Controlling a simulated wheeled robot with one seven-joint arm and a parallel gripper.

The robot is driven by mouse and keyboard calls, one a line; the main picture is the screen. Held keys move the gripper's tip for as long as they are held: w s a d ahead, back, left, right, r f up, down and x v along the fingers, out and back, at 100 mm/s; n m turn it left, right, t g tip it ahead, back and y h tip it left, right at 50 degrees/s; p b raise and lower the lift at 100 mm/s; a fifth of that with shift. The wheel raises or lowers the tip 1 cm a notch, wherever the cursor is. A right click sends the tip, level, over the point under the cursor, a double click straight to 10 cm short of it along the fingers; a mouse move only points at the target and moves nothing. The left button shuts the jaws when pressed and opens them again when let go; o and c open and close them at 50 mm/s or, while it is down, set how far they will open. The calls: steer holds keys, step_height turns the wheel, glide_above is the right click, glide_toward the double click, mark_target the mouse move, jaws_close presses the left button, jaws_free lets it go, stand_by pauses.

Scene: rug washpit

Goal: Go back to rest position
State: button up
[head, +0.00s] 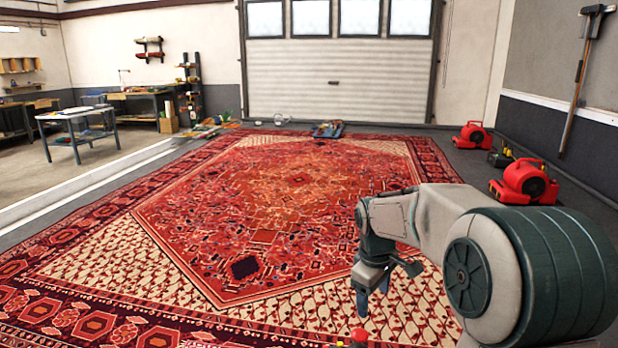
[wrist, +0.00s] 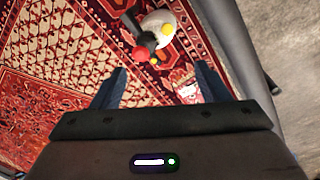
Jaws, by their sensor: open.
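My gripper (head: 372,288) hangs over the near part of the large red patterned rug (head: 262,236), at the right of the head view. In the wrist view my gripper (wrist: 160,88) has its two blue fingers spread wide apart, with nothing held between them. The rug (wrist: 60,95) fills the left of that view. Beyond the fingertips, a white rounded thing with a yellow spot (wrist: 158,27) and a red ball-like thing (wrist: 147,40) lie apart from the gripper. What they are is hard to tell.
Two red blowers (head: 524,182) (head: 473,136) stand along the right wall. A table (head: 78,122) and a workbench (head: 140,98) stand at the far left behind a low kerb. A closed garage door (head: 338,80) is at the back. The middle of the rug is clear.

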steer(key=s+r+m+t+p, duration=0.1)
steer(key=s+r+m+p, duration=0.3)
steer(key=s, duration=0.8)
steer(key=s+r+m+p, duration=0.5)
steer(key=s+r, duration=0.3)
steer(key=s, duration=0.4)
steer(key=shift+d+m+t+y+p, duration=0.3)
steer(key=shift+t+y+p, duration=0.1)
steer(key=shift+p, duration=0.1)
steer(key=shift+w, duration=0.1)
